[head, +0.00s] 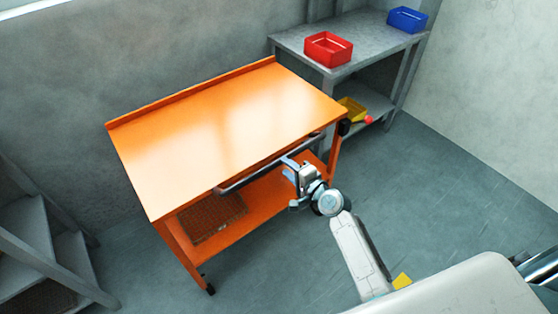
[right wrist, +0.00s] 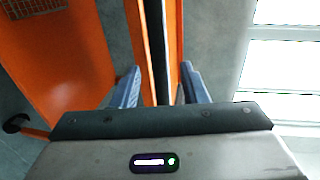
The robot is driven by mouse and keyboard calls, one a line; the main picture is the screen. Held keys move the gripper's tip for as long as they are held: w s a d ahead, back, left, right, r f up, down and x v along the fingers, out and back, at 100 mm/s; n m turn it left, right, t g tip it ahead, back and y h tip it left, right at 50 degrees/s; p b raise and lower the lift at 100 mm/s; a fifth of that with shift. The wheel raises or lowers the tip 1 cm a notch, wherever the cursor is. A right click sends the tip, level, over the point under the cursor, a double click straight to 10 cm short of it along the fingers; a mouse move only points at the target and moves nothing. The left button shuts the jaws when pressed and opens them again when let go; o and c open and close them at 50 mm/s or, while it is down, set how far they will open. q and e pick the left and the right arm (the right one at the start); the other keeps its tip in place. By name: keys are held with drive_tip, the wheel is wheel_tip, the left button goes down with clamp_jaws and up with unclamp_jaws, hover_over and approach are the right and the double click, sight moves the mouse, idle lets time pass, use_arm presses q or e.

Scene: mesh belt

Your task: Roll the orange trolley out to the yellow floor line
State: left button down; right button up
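The orange trolley (head: 215,125) stands against the wall, with a flat top, a lower shelf and black castors. A dark handle bar (head: 245,178) runs along its near side. My right gripper (head: 290,167) is at the right part of this bar. In the right wrist view the dark bar (right wrist: 157,45) runs between the two blue fingers of the gripper (right wrist: 160,88), with gaps visible, so the fingers look open around it. A small yellow patch (head: 401,281) on the floor, possibly the yellow line, is mostly hidden by my body. My left gripper is not in view.
Grey shelving (head: 35,235) stands at the left. The floor (head: 440,185) on the right is clear.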

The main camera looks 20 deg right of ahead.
sight(281, 163)
drive_tip(key=x, duration=0.5)
drive_tip(key=shift+w, duration=0.1)
clamp_jaws()
